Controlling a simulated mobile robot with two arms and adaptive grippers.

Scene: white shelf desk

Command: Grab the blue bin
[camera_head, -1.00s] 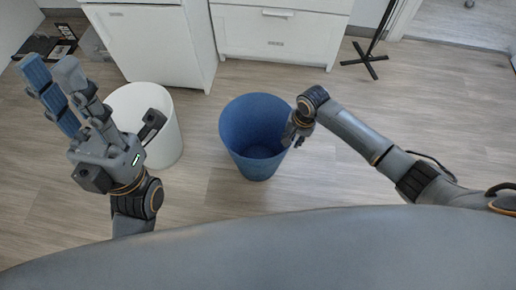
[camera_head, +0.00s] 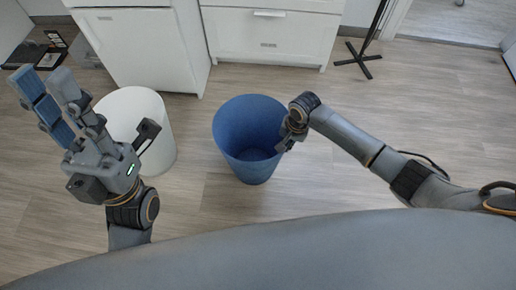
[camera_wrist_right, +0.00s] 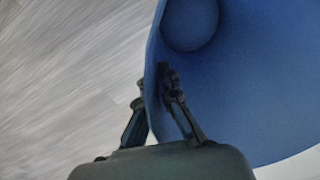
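The blue bin (camera_head: 250,140) stands upright on the floor in the middle of the head view, its open top facing up. My right gripper (camera_head: 291,135) is at its right rim. In the right wrist view, the fingers of my right gripper (camera_wrist_right: 152,88) straddle the wall of the blue bin (camera_wrist_right: 245,90), one outside and one inside. They look shut on the wall, touching it. My left gripper (camera_head: 92,112) is raised at the left of the head view, empty, with its fingers spread apart.
A white bin (camera_head: 150,110) stands left of the blue bin, partly behind my left gripper. A white cabinet (camera_head: 145,50) and white drawers (camera_head: 270,40) stand behind. A black stand base (camera_head: 357,60) is at the upper right. The wooden floor (camera_head: 440,110) is clear on the right.

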